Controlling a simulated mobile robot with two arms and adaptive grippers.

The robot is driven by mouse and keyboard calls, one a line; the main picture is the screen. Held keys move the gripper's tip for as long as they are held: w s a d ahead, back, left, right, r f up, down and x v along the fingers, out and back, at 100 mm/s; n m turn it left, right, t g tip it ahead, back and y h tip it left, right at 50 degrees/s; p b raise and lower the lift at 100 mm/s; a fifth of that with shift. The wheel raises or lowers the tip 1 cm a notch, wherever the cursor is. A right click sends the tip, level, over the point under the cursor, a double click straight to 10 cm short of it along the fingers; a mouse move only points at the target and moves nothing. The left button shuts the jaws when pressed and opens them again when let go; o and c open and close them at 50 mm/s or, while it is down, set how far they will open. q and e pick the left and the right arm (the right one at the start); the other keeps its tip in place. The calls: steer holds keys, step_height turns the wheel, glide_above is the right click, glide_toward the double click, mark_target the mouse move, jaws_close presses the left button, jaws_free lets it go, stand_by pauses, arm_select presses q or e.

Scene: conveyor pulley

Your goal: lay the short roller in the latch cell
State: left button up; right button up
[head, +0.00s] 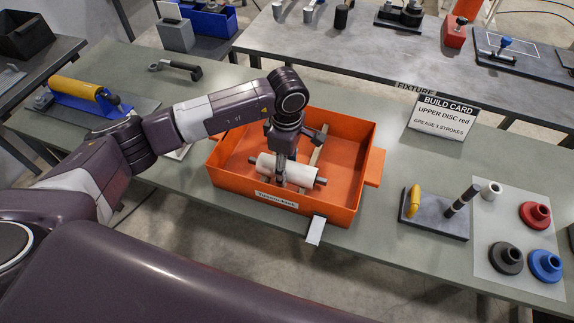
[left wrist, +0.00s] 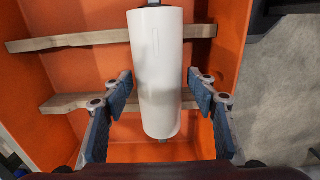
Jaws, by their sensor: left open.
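A white roller (head: 300,172) with dark shaft ends lies in the orange bin (head: 360,150). It also shows in the left wrist view (left wrist: 157,70), where it lies across wooden strips (left wrist: 60,102). I cannot tell whether it is the short roller. My left gripper (head: 280,168) is down inside the bin at the roller. In the left wrist view, its fingers (left wrist: 160,88) are open, one on each side of the roller, with visible gaps. No cell that I can identify as the latch cell shows. My right gripper is not in view.
A build card (head: 443,117) stands behind.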

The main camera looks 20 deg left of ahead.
arm_select(q)
steer(key=shift+r+p, duration=0.65)
steer(key=shift+r, duration=1.05)
steer(key=o, duration=0.6)
steer(key=shift+c, duration=0.2)
steer(key=shift+s+f, duration=0.1)
steer(key=shift+f, duration=0.05)
steer(key=o, duration=0.7)
steer(key=shift+o, duration=0.2)
